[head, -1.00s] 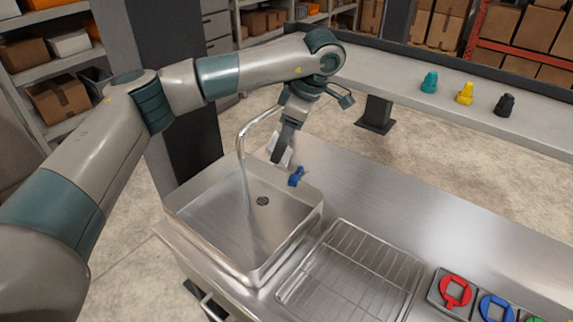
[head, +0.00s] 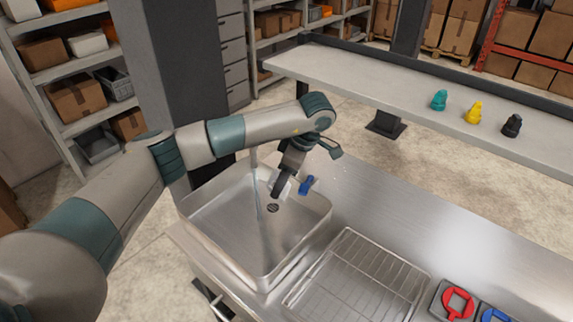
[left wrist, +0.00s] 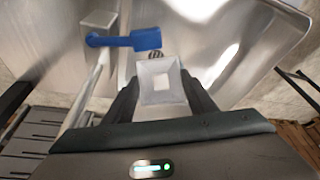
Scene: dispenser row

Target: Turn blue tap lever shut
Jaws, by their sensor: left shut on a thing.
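The blue tap lever (head: 306,184) stands on the steel counter at the sink's back right corner. In the left wrist view the lever (left wrist: 130,40) lies crosswise at upper left, beside a grey square block. My left gripper (head: 281,185) is just left of the lever, over the sink's edge, apart from it in the head view. It is shut on a pale, square-ended thing (left wrist: 155,80), seen between the fingers (left wrist: 161,92) in the left wrist view. A thin stream of water (head: 262,220) runs into the sink (head: 205,235). The spout is mostly hidden behind my arm. My right gripper is not in view.
A wire drying rack (head: 360,285) lies right of the sink. A red ring-shaped piece (head: 457,303) and a blue one (head: 492,315) sit at the lower right. A shelf (head: 400,95) behind carries teal, yellow and black items. The counter right of the lever is clear.

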